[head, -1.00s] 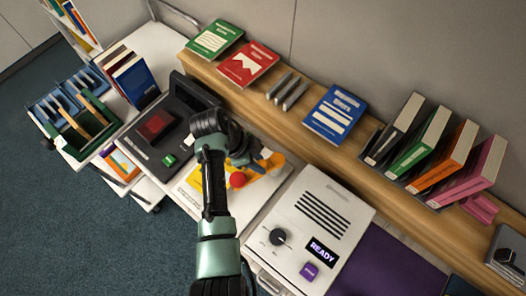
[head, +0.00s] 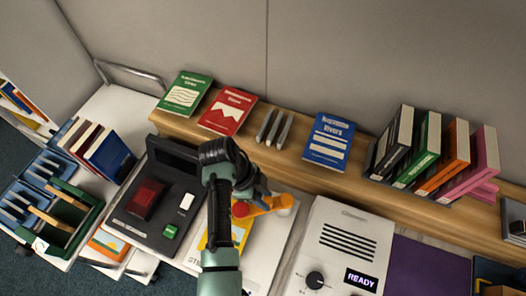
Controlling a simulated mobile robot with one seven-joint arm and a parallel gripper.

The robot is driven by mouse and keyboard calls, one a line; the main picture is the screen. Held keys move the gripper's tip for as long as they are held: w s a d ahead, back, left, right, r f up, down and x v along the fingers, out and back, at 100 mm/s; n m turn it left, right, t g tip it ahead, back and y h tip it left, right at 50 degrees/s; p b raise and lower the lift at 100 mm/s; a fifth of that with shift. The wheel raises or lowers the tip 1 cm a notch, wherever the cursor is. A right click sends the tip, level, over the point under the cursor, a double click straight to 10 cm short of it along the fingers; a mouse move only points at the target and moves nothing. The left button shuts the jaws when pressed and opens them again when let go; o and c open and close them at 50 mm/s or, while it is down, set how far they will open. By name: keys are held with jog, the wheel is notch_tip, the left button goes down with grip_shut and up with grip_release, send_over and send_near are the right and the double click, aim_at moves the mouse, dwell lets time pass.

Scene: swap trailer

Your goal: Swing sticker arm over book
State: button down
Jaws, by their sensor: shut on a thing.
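The orange sticker arm (head: 268,205) has a red knob (head: 240,209) at its left end and a pale round end at its right. It sits over a white station board in the middle of the head view. A yellow book (head: 210,240) lies on the board below and left of the knob, mostly hidden by my arm. My gripper (head: 246,196) is at the red knob end of the sticker arm, shut on it. My wrist covers most of the fingers, so the exact contact is hidden.
A black device with a red window (head: 147,198) stands left. A white machine reading READY (head: 345,245) stands right. Behind is a wooden shelf (head: 290,165) with green, red and blue books and an upright row. A green crate (head: 85,222) is far left.

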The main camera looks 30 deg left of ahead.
jog(key=shift+w+a, duration=0.15)
dwell(0.4)
jog(key=c, duration=0.6)
grip_release()
jog(key=p+v, duration=0.2)
jog(key=v, duration=1.1)
jog(key=shift+w, duration=0.15)
